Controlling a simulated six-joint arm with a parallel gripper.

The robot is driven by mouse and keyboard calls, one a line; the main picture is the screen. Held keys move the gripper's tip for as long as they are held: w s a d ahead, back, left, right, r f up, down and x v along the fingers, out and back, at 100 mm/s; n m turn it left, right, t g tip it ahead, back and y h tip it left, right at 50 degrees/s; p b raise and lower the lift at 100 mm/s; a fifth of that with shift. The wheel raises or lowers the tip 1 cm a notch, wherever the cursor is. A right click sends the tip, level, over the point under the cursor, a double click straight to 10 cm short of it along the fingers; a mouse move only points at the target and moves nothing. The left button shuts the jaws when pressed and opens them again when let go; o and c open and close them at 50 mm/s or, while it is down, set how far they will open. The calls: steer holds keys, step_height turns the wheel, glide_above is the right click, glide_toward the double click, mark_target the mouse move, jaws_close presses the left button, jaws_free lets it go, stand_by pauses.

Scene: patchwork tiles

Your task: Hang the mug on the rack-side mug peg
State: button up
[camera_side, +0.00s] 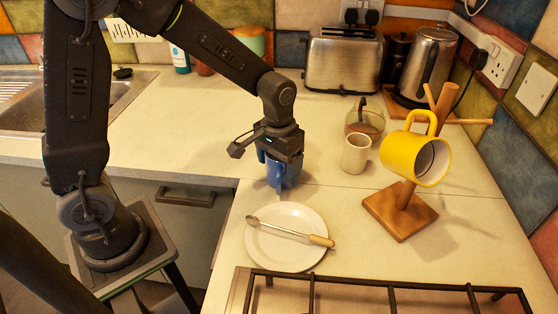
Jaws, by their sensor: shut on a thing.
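My gripper (279,178) points down over the counter, left of the white cup. It is shut on a dark blue mug (284,176), which is mostly hidden by the gripper. I cannot tell whether the mug touches the counter, and its handle is not clear. The wooden mug tree (404,209) stands at right on a square base. A yellow mug (418,157) hangs on it by its handle, tilted with its mouth to the right. A bare peg (470,122) points right, and other peg ends show near the top of the post.
A white plate (264,251) with a wooden-handled utensil (291,232) lies in front of my gripper. A white cup (356,154) and a glass jug (365,121) stand between it and the tree. A toaster (343,62) and kettle (427,66) are behind. A hob grate (375,296) lies in front.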

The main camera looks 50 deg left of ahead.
steer(key=o, duration=1)
steer(key=shift+f, duration=0.1)
step_height(320, 180, up, 12)
steer(key=s+a+r+m+t, duration=0.1)
steer(key=s+t, duration=0.4)
steer(key=s, duration=1)
steer(key=shift+s+a+r+m+t, duration=0.3)
steer(key=shift+s+a+r+m, duration=0.15)
steer(key=shift+r, duration=0.55)
